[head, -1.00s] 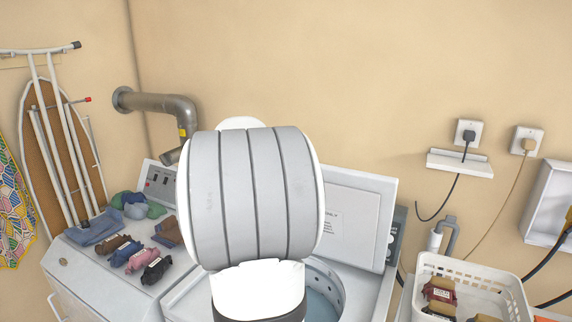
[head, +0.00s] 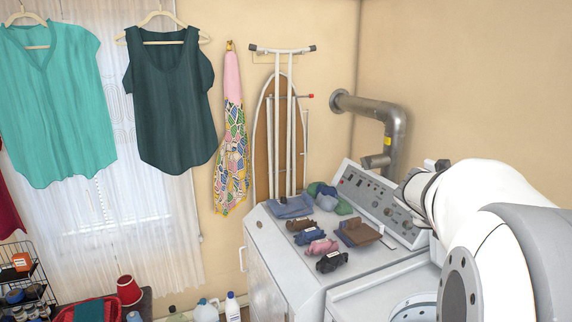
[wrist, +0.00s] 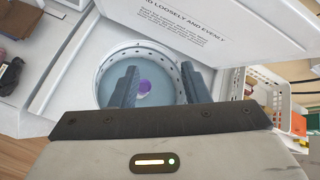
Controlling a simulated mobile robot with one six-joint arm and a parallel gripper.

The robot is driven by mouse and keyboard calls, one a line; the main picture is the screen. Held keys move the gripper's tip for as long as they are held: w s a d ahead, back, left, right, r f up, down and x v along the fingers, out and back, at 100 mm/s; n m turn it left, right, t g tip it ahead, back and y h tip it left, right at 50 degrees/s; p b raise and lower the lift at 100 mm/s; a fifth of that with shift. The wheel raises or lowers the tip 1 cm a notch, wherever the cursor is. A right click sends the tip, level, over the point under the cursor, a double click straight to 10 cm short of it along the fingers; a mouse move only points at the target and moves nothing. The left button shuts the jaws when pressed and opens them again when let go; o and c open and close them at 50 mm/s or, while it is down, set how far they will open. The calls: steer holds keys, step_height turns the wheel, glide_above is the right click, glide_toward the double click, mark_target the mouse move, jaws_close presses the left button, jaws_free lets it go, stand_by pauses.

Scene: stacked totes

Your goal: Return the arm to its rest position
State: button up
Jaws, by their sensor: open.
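My gripper (wrist: 158,88) shows in the wrist view with its two dark fingers spread apart and nothing between them. It points down over the open washer tub (wrist: 106,92), where a small purple and white item (wrist: 144,87) lies on the bluish bottom, seen between the fingers.
Folded and rolled clothes (head: 322,247) lie on the machine top beside the control panel (head: 372,204). A metal pipe (head: 372,107) runs down the wall behind. In the wrist view, the raised lid (wrist: 225,30) stands behind the tub and a white basket (wrist: 262,90) is at the right.

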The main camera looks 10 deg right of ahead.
steer(key=s+a+f+m+y+b, duration=0.2)
steer(key=s+a+f+m+y, duration=0.1)
steer(key=a+m, duration=0.6)
steer(key=s+a+f+m+y+b, duration=0.1)
steer(key=s+a+f+m+y, duration=0.2)
steer(key=s+a+f+m, duration=0.2)
steer(key=s+a+f+m+y+b, duration=0.2)
steer(key=a+f+m, duration=0.6)
steer(key=a, duration=1)
steer(key=s+m+y, duration=0.2)
steer(key=s+m, duration=0.1)
steer(key=m, duration=0.1)
steer(key=shift+a+f+m+b, duration=0.3)
steer(key=shift+f+m, duration=0.1)
steer(key=shift+c, duration=0.6)
